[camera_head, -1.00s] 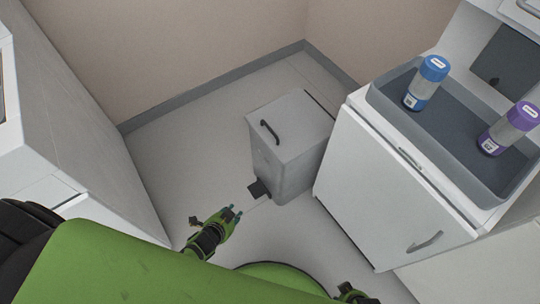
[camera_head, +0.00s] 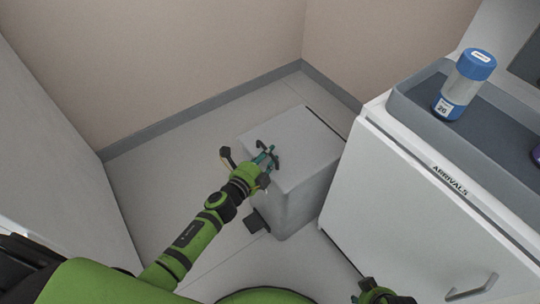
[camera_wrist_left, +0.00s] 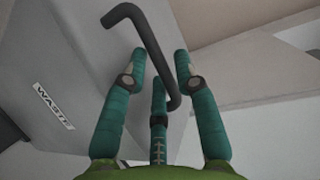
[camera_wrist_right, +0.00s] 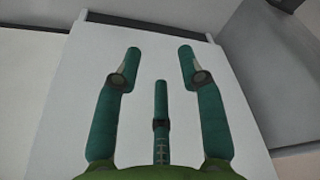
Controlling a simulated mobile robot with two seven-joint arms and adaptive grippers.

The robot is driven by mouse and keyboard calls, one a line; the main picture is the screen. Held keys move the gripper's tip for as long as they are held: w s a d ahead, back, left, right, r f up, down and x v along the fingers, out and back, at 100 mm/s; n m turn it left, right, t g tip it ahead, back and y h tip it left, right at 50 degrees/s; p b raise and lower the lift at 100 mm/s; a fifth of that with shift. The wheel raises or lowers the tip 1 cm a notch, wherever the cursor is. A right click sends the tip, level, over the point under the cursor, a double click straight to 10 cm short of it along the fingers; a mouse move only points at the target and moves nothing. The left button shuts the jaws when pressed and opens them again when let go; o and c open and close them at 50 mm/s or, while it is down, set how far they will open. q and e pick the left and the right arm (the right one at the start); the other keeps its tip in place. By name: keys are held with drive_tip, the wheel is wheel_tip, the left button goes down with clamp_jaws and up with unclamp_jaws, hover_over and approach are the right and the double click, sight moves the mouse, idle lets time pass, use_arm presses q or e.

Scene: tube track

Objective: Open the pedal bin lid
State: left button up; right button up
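The grey pedal bin (camera_head: 308,170) stands on the floor in the middle of the head view, with its lid (camera_head: 305,140) down. A black pedal (camera_head: 256,221) sticks out at its lower front. My left gripper (camera_head: 268,158) is at the front edge of the lid. In the left wrist view the dark bent lid handle (camera_wrist_left: 150,50) lies between the spread teal fingers of my left gripper (camera_wrist_left: 160,68). The fingers look apart from the handle. A WASTE label (camera_wrist_left: 54,106) shows on the bin. My right gripper (camera_wrist_right: 152,70) is open and empty in front of a white surface.
A white cabinet (camera_head: 400,200) marked ARRIVALS stands close to the bin's right. A grey tray (camera_head: 425,118) on it holds a blue-capped tube (camera_head: 463,85). A light cabinet side (camera_head: 60,150) is at the left. Floor (camera_head: 160,180) is clear left of the bin.

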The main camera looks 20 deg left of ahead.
use_arm(q)
drive_tip(key=shift+w+d+f, duration=0.1)
drive_tip(key=shift+w+d, duration=0.05)
drive_tip(key=shift+w, duration=0.45)
use_arm(e)
drive_tip(key=shift+r, duration=0.3)
use_arm(q)
drive_tip(key=shift+c, duration=0.4)
clamp_jaws()
use_arm(e)
drive_tip(key=shift+w+r, duration=0.1)
